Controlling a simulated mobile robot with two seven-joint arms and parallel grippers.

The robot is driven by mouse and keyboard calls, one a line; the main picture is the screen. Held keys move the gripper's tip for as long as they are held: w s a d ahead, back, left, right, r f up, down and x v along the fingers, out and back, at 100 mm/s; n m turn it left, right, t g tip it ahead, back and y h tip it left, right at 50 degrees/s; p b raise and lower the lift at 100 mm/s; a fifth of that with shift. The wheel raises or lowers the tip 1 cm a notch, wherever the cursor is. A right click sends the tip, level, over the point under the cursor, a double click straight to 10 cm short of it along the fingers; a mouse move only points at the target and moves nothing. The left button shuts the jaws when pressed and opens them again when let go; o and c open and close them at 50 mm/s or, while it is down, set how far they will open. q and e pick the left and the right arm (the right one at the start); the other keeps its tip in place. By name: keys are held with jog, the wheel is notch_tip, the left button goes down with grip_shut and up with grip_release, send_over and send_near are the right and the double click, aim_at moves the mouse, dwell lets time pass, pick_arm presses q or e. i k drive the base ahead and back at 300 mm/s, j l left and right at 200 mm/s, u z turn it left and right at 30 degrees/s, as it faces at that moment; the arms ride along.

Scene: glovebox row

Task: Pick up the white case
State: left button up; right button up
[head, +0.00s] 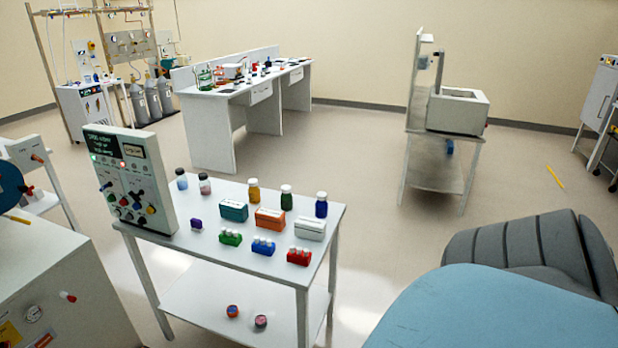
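The white case (310,229) is a small, pale box lying on the right part of the white cart's top (190,205). An orange case (270,219) lies just to its left, and a teal case (234,210) lies further left. A blue bottle (321,205) stands just behind the white case, and a red vial rack (299,256) sits in front of it. Nothing lies on top of the white case. Neither of my grippers shows in the head view.
A control panel (130,180) stands at the cart's left end. Several bottles line the cart's back. A long white bench (208,128) and a sink stand (458,110) are further back, with open floor between.

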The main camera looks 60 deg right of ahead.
aim_at(314, 229)
jog(key=z, duration=1.55)
